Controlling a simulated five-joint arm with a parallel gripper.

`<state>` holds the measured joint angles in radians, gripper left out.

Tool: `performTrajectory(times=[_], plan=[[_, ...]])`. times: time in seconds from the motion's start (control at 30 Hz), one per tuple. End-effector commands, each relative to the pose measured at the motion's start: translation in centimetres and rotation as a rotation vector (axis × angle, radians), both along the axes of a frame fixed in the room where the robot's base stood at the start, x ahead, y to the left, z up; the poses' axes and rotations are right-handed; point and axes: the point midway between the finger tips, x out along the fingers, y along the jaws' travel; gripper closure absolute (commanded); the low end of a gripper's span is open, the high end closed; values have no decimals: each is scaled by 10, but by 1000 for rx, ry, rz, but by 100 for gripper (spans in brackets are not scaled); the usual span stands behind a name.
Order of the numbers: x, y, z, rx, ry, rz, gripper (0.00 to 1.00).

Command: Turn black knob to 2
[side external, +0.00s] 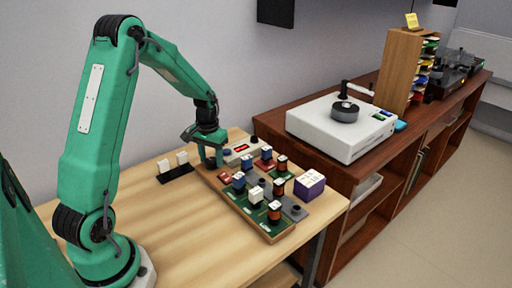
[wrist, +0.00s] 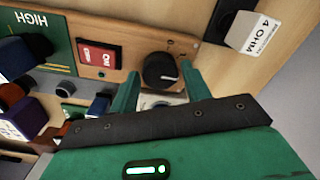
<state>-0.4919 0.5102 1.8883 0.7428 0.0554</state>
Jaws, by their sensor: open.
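The black knob (wrist: 161,70) sits on the wooden board (wrist: 120,17) in the wrist view, with a white pointer line toward its right side. The number marks around it are too small to read. My gripper (wrist: 160,72) is open, with one green finger on each side of the knob; I cannot tell if either finger touches it. In the side view my gripper (side external: 212,160) is low over the far left end of the board (side external: 235,205), and I cannot make out the knob clearly there.
A red ON switch (wrist: 98,56) is left of the knob, with a green HIGH panel (wrist: 35,35) beyond. A white 4 OHM block (wrist: 262,32) stands in a black holder. Several coloured parts crowd the board. A purple box (side external: 309,185) and white turntable (side external: 340,130) are to the right.

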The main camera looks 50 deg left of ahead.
Motion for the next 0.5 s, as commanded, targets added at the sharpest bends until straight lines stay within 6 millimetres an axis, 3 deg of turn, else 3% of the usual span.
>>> performTrajectory(times=[0.5], plan=[[1, 0, 61, 1, -3, 0, 52]])
